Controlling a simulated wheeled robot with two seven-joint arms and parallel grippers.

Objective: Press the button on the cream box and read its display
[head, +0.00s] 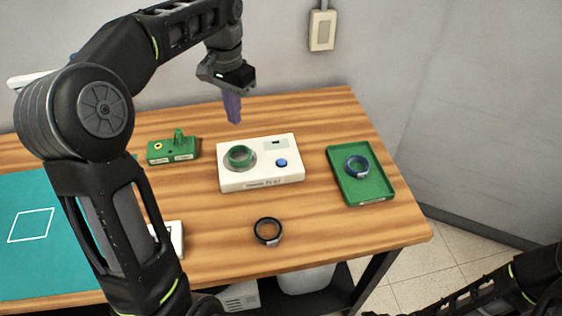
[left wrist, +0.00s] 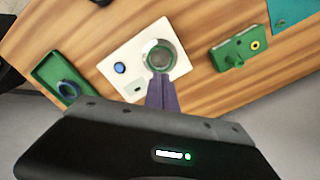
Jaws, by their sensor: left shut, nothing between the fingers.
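The cream box (head: 260,176) lies on the wooden table. It carries a green coil (head: 240,156) in a round seat at its left, a blue button (head: 281,163) at its right and a small display (head: 277,145) behind the button. Any reading on the display is too small to make out. The box also shows in the left wrist view (left wrist: 128,77), with its blue button (left wrist: 120,67). My left gripper (head: 234,118) is shut and empty, above and behind the box's rear left part. Its purple fingers (left wrist: 161,95) overlap the box's edge near the coil in the left wrist view. My right gripper is not in view.
A green tray (head: 373,190) with a blue coil (head: 357,166) stands right of the box. A black coil (head: 268,231) lies in front. A green block (head: 172,151) stands left of the box, and a teal mat (head: 50,255) covers the table's left. Bare wood surrounds the box.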

